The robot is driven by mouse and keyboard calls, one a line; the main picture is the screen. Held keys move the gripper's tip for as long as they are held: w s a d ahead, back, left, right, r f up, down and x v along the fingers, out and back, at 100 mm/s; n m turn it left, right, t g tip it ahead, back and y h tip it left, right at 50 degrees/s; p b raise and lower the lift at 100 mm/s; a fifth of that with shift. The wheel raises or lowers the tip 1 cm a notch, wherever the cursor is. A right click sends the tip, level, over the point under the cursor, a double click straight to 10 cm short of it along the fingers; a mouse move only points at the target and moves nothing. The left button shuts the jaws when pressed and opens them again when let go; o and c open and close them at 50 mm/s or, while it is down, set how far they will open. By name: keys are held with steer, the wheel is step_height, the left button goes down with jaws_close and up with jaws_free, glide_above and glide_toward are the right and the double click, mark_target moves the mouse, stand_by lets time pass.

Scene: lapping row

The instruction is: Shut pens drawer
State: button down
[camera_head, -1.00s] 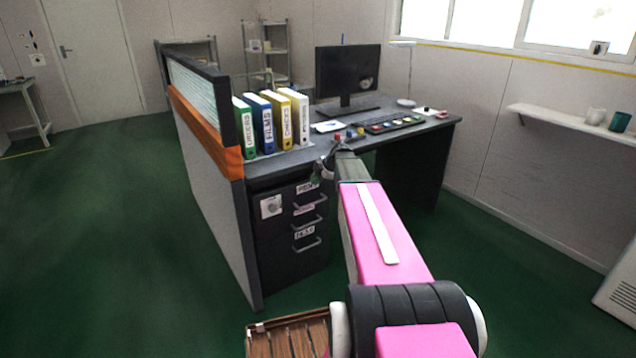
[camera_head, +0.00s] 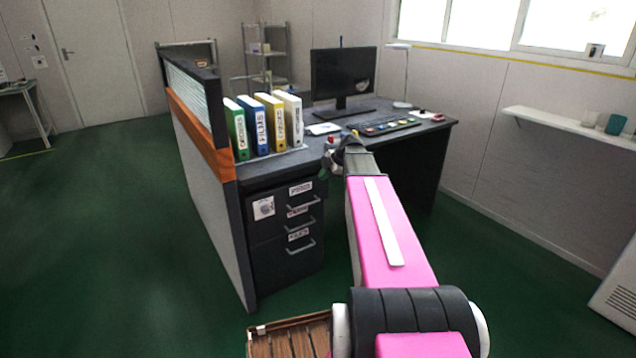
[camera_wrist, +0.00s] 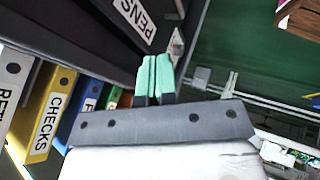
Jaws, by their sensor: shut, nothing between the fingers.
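The pens drawer is in the dark drawer unit under the desk's near end. Its dark front with the PENS label (camera_wrist: 135,18) shows at the top of the wrist view. In the head view I take it to be the top drawer (camera_head: 301,189), with a grey bar handle; its label is too small to read surely. Its front looks about level with the drawers below, but I cannot tell if a small gap remains. My gripper (camera_wrist: 157,68) has its green fingertips together and empty, close to the label; contact is unclear. In the head view my arm partly hides it.
Several binders (camera_head: 262,125) stand on the desk (camera_head: 410,136) above the drawers, beside an orange-trimmed partition (camera_head: 205,140). A monitor (camera_head: 343,75) and keyboard are farther back. A slatted wooden thing (camera_head: 290,340) is at the bottom. Green floor is clear to the left.

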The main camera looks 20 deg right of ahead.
steer(key=shift+v, duration=1.1)
steer(key=c, duration=1.4)
jaws_free()
steer(key=shift+s+d+r, duration=0.1)
steer(key=shift+c, duration=0.2)
steer(key=shift+o, duration=1.4)
steer(key=shift+m, duration=0.3)
steer(key=m+t+y, duration=0.4)
steer(key=m+t, duration=0.4)
steer(key=m, duration=2.3)
glide_toward(304, 206)
steer(key=x, duration=1)
steer(key=shift+w, duration=0.3)
jaws_close()
